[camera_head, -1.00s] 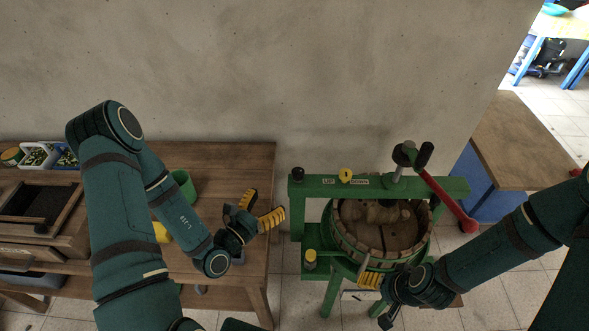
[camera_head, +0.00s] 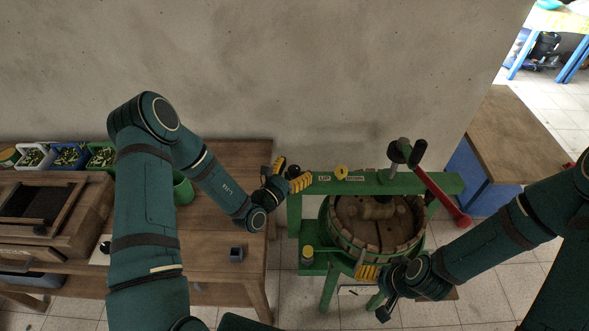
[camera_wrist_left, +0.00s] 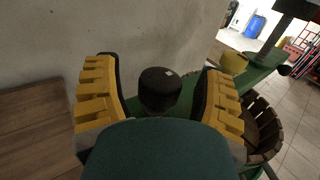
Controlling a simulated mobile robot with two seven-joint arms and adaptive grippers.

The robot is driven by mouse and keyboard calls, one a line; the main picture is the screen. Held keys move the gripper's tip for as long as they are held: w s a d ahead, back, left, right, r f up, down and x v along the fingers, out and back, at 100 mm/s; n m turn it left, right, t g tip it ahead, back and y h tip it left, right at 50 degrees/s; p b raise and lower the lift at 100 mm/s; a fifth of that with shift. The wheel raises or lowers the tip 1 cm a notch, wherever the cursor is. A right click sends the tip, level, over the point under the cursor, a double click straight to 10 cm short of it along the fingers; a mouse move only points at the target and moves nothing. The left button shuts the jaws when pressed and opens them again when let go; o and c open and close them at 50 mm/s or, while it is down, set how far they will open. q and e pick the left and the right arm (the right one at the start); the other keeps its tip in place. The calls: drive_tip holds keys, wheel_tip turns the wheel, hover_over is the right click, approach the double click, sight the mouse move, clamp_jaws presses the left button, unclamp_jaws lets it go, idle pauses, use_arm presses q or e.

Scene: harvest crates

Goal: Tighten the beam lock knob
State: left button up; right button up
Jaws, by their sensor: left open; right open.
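The black beam lock knob (camera_head: 293,171) stands at the left end of the green press beam (camera_head: 385,184). My left gripper (camera_head: 288,177) is at that end of the beam with its yellow-padded fingers open. In the left wrist view the knob (camera_wrist_left: 160,88) shows between the two fingers, with a gap visible on each side. Part of my own gripper hides the knob's lower part there. My right gripper (camera_head: 375,291) is open, low in front of the press basket.
The slatted press basket (camera_head: 372,262) stands under the beam, and a red-handled lever (camera_head: 441,196) rises at its right. A wooden table (camera_head: 216,256) at the left holds a green cup (camera_head: 183,190), crates and a small dark block (camera_head: 236,254). The wall is behind.

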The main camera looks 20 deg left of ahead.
use_arm(q)
drive_tip(key=c, duration=1.2)
drive_tip(key=shift+m+h, duration=0.3)
drive_tip(key=shift+h, duration=0.1)
